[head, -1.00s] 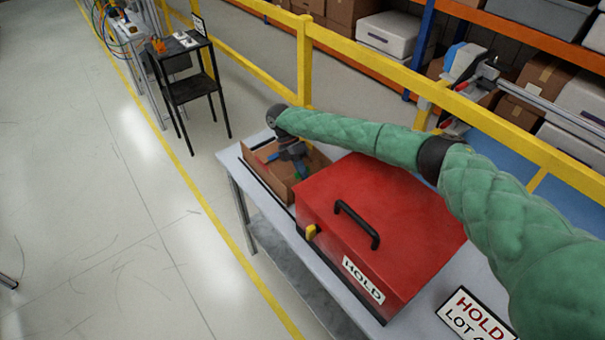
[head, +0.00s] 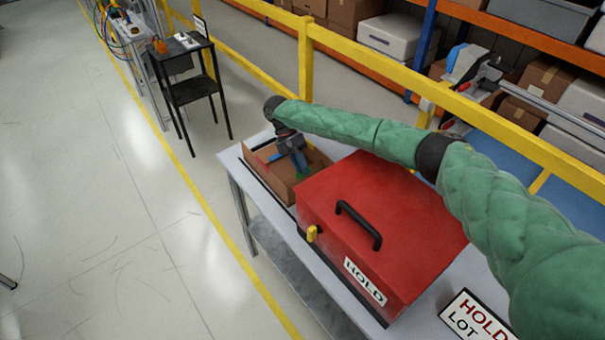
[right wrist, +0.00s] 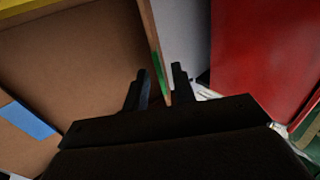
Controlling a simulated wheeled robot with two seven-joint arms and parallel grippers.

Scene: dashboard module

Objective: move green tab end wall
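An open cardboard box (head: 280,186) sits at the far end of the grey table, beside the red case. In the right wrist view the green tab (right wrist: 157,68) is on the thin edge of the box's end wall (right wrist: 149,35), on the side towards the red case. My right gripper (right wrist: 160,72) is open, one finger on the inner side of this wall and one on the outer side. Whether either finger touches it I cannot tell. In the head view my right gripper (head: 298,158) is over the box and partly hides it. My left gripper is not in view.
The red case (head: 375,225) with a black handle and HOLD label stands close to the box. A HOLD sign (head: 475,316) lies at the near end of the grey table (head: 243,205). A yellow rail (head: 400,70) runs behind.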

